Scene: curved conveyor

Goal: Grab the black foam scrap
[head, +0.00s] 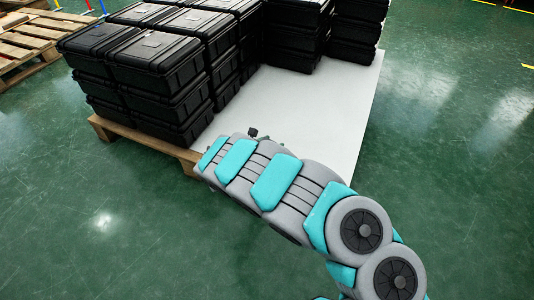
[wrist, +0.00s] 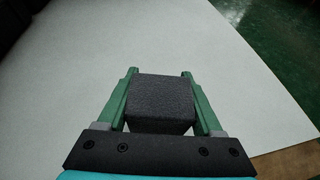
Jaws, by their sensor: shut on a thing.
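The black foam scrap (wrist: 160,98) is a dark, rough-faced block in the wrist view, between the two green fingers of my gripper (wrist: 160,82). The fingers are shut on it from the left and right sides. Below the block is a white sheet (wrist: 60,80); I cannot tell whether the block touches it. In the head view, my arm covers most of the gripper and the scrap, and the arm's end is over the near part of the white sheet (head: 325,125).
Stacked black cases (head: 155,60) stand on a wooden pallet (head: 112,131) at the left, with more cases (head: 298,30) at the back. The right part of the white sheet is bare. Another wooden pallet (head: 30,40) lies at far left. Green floor (head: 450,130) is open on the right.

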